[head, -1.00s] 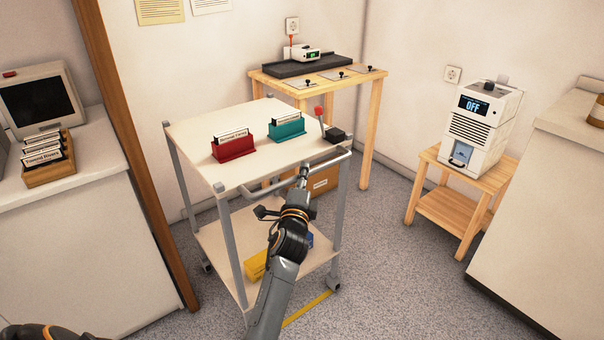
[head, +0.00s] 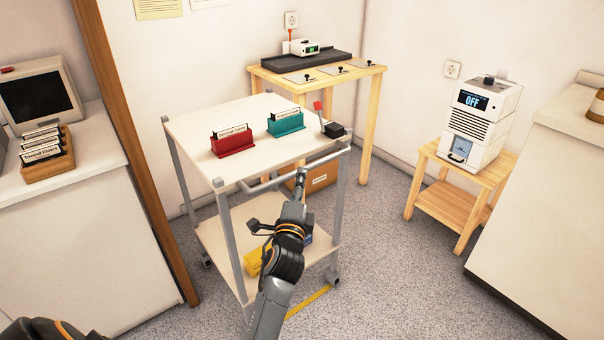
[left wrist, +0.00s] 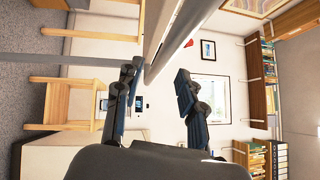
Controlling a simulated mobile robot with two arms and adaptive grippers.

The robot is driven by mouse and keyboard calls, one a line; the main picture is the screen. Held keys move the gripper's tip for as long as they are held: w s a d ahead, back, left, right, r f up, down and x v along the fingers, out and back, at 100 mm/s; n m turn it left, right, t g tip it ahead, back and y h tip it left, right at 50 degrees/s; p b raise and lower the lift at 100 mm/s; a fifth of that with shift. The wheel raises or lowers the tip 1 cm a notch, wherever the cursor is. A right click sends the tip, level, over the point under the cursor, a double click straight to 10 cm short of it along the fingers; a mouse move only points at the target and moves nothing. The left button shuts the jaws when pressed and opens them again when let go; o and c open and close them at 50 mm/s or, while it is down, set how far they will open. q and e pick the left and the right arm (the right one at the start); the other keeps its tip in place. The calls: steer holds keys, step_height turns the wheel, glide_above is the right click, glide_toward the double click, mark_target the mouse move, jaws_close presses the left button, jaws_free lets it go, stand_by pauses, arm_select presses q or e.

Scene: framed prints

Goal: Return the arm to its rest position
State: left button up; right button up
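My left gripper (head: 300,180) is at the front rail (head: 262,184) of the white trolley (head: 190,128) in the head view, seen nearly edge-on. In the left wrist view its two dark fingers (left wrist: 155,98) stand apart, with no object clearly gripped. A grey-white bar runs behind and between the fingers there; I cannot tell whether they touch it. My left forearm rises from the bottom middle of the head view. My right gripper is not in view.
On the trolley top stand a red card holder (head: 233,146), a teal card holder (head: 286,125) and a red-knobbed lever (head: 318,106). A yellow box (head: 256,262) is on its lower shelf. A wooden table (head: 372,86) stands behind. Grey floor (head: 385,270) is clear at right.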

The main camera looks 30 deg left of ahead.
arm_select(q)
steer(key=shift+v, duration=1.1)
